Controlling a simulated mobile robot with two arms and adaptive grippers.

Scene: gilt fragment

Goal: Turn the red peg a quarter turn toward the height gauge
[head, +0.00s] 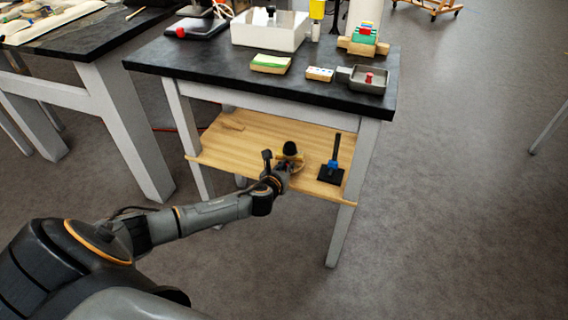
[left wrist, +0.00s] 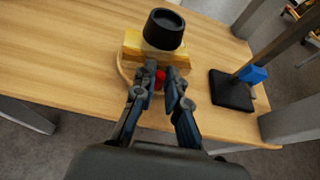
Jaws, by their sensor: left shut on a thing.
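The red peg (left wrist: 160,79) shows as a small red patch between the fingertips of my left gripper (left wrist: 161,72) in the left wrist view. My left gripper is shut on it; the fingers hide most of it, so its angle cannot be told. The height gauge (left wrist: 232,91), with a black base, upright post and blue slider, stands to the right on the wooden shelf. In the head view the gauge (head: 331,172) is just right of my left gripper (head: 283,175), which hides the peg there. My right gripper is not in view.
A black cylinder (left wrist: 164,29) and a yellow block (left wrist: 134,44) sit just behind the peg, on a round wooden piece.

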